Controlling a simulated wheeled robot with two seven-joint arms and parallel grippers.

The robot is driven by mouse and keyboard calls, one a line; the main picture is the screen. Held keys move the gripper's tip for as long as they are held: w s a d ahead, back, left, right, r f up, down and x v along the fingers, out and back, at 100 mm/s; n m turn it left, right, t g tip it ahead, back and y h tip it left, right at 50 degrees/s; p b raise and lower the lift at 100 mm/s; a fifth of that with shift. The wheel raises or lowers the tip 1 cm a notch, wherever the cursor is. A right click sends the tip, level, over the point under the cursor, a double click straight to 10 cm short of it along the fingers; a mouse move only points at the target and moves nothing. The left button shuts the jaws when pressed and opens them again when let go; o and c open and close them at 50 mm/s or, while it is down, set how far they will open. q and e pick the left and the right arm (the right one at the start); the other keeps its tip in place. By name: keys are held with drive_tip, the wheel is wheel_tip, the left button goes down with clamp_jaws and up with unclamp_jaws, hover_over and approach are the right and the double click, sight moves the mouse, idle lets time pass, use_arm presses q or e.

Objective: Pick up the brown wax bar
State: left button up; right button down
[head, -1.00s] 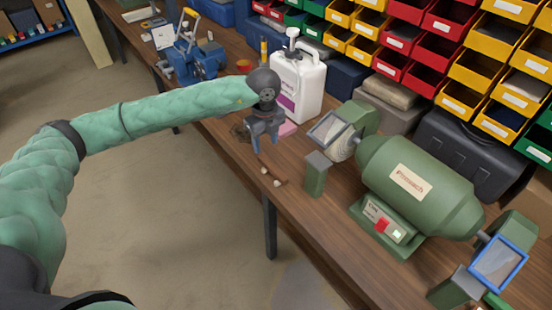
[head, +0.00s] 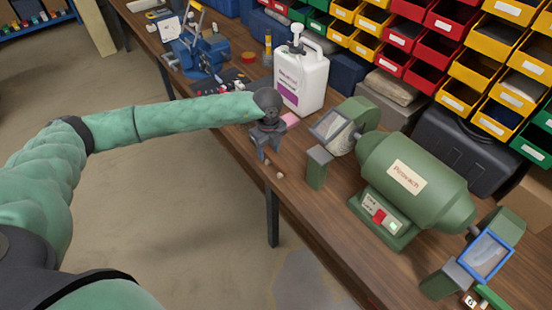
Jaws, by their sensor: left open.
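I cannot make out a brown wax bar for certain; the brown wood of the workbench and my left gripper may hide it. My left gripper (head: 272,157) is open, pointing down over the workbench (head: 330,227) near its front edge. Nothing shows clearly between its fingers. Two small pale pieces (head: 274,169) lie just below the fingertips in the picture. A pink block (head: 290,119) lies just behind the gripper, beside the white jug. My right gripper is not in view.
A white jug (head: 303,82) stands behind the gripper. A green bench grinder (head: 415,185) fills the bench to the right, its guard (head: 317,167) near my gripper. A blue vise (head: 197,58) stands further left, and colored bins (head: 430,50) rise at the back.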

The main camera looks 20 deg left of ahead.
use_arm(q)
drive_tip(key=shift+f, duration=0.15)
clamp_jaws()
idle(0.4)
